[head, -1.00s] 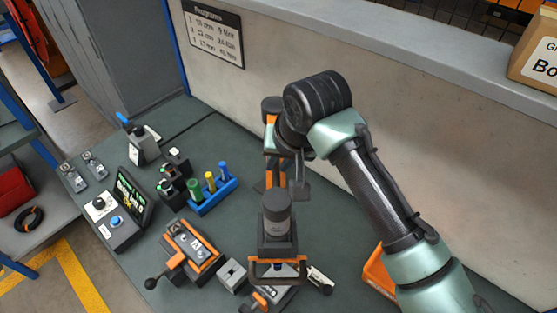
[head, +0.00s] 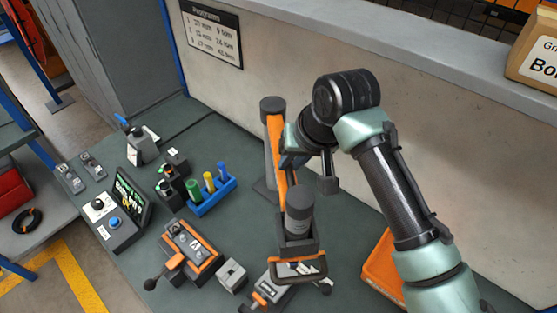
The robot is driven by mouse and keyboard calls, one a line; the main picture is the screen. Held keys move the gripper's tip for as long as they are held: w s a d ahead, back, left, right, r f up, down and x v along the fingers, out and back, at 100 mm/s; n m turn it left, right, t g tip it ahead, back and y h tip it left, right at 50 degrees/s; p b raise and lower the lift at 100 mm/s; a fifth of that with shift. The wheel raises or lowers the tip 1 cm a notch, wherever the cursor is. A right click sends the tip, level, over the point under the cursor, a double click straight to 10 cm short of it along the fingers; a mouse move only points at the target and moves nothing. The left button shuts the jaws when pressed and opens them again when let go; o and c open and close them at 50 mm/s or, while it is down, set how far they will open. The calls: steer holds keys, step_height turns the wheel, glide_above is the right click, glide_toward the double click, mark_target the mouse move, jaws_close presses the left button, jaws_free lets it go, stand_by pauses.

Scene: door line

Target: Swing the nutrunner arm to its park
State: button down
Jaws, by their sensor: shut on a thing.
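The nutrunner arm (head: 278,145) is an orange beam reaching from a dark post (head: 270,106) near the wall toward the front of the bench. Its front end carries a dark, upright nutrunner (head: 298,212) with an orange-and-black handle (head: 298,270). My gripper (head: 291,160) is at the beam, about midway along it, and is shut on it; its fingertips are mostly hidden by my wrist. The nutrunner hangs near a grey-and-orange fixture (head: 268,295) at the front edge of the picture. I cannot make out the park.
An orange bin (head: 382,265) lies right of the nutrunner, partly behind my arm. At left are a blue rack with coloured sockets (head: 212,196), a clamp fixture (head: 190,248), a small grey block (head: 232,273) and a control box with display (head: 120,210). The wall bounds the back.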

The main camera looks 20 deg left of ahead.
steer(key=w+d+n+g, duration=0.1)
steer(key=w+d+n, duration=0.1)
steer(key=d, duration=0.3)
steer(key=shift+w+n+y, duration=0.3)
steer(key=shift+w+n, duration=0.1)
steer(key=shift+w, duration=0.5)
steer(key=shift+r, duration=0.1)
steer(key=c, duration=0.8)
jaws_free()
steer(key=shift+d, duration=0.1)
steer(key=b+v, duration=0.4)
steer(key=v, duration=0.9)
